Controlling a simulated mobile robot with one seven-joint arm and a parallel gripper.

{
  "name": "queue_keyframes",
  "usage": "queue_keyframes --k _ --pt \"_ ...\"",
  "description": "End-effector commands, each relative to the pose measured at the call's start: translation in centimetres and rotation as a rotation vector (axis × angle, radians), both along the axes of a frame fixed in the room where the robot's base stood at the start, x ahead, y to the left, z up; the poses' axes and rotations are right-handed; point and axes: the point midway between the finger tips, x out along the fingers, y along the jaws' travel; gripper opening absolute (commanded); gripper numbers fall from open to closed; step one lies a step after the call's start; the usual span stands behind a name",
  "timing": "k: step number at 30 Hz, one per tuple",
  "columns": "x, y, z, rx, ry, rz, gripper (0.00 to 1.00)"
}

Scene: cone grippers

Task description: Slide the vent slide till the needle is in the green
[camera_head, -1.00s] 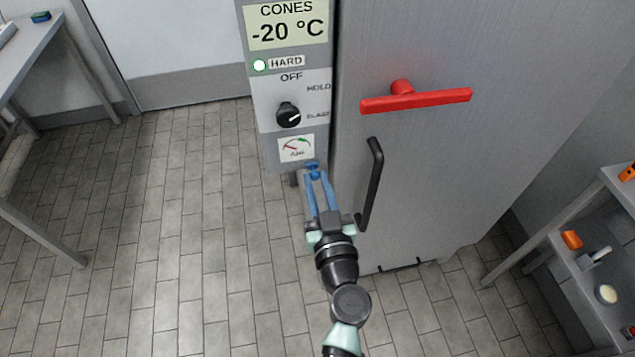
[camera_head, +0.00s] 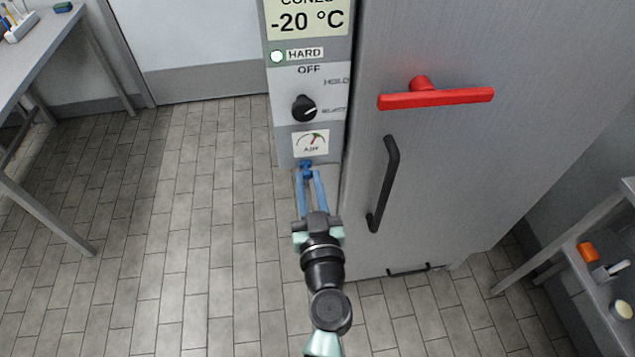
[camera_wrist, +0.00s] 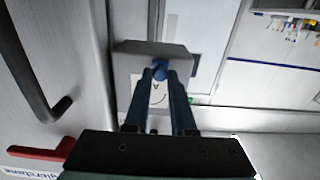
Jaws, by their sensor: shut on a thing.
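The blue vent slide (camera_head: 306,165) sits at the bottom of the grey control panel, just below the air gauge (camera_head: 310,143). My gripper (camera_head: 308,173) is shut on the slide's knob, with its long blue fingers reaching up to it. The wrist view shows the blue knob (camera_wrist: 159,68) between my fingertips (camera_wrist: 160,74), with the pale gauge card (camera_wrist: 150,96) partly hidden behind the fingers. The gauge has a coloured arc with some green on its right side. The needle is too small to read surely.
A black dial (camera_head: 304,109) and a display reading -20 °C (camera_head: 308,20) are above the gauge. To the right, the steel cabinet carries a black handle (camera_head: 384,185) and a red lever (camera_head: 436,98) close to my arm. The tiled floor (camera_head: 190,230) at left is clear.

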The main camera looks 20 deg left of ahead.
Motion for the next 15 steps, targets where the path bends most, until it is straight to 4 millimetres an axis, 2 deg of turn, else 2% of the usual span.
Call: queue_keyframes --k 2,3,8,15 --pt "0.02 -0.06 -0.03 0.000 0.001 -0.001 0.00" --pt "0.02 -0.07 -0.03 0.000 0.001 -0.001 0.25" --pt "0.04 -0.09 -0.02 0.000 0.001 -0.001 0.53" --pt "0.05 -0.10 -0.01 0.000 0.000 -0.001 0.53"
